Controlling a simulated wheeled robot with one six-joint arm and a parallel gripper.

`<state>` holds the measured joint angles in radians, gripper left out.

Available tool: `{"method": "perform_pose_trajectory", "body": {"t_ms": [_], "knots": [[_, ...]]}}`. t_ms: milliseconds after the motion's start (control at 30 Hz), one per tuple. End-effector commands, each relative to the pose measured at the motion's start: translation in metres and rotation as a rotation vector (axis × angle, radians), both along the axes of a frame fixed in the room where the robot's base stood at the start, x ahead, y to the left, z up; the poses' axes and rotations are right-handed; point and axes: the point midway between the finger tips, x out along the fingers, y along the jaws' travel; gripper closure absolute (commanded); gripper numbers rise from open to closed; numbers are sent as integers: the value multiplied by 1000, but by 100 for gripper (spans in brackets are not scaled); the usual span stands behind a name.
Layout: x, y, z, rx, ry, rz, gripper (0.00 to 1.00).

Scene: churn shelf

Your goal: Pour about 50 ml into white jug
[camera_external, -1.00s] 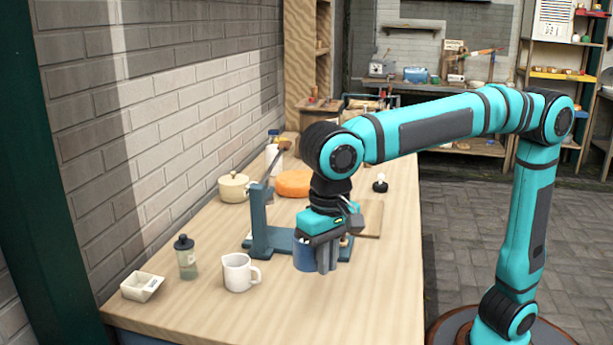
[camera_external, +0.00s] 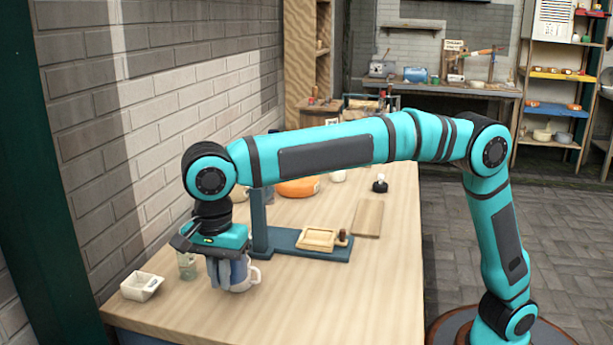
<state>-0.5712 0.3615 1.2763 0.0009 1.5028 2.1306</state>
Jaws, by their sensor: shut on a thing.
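The white jug (camera_external: 243,286) stands on the wooden table, with its handle on the right. My gripper (camera_external: 219,274) is shut on a blue cup (camera_external: 237,269), which overlaps the jug in this view. The fingers and cup hide much of the jug's body. I cannot tell whether the cup touches the jug, how far it is tilted, or whether any liquid is in either one.
A small white dish (camera_external: 142,287) stands to the left, near a partly hidden bottle (camera_external: 187,265). A blue stand (camera_external: 290,243) holds a small wooden tray (camera_external: 318,239). A wooden board (camera_external: 368,218) lies right of it. The table's front right is clear.

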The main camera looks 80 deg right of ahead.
Motion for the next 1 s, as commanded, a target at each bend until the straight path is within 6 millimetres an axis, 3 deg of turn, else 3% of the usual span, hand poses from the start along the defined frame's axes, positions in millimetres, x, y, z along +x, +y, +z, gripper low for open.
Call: {"method": "perform_pose_trajectory", "body": {"t_ms": [600,800,1000], "knots": [[111,14,-49,-3,2,-542,100],[133,14,-60,-3,1,-658,100],[141,14,-65,-3,1,-705,100]]}}
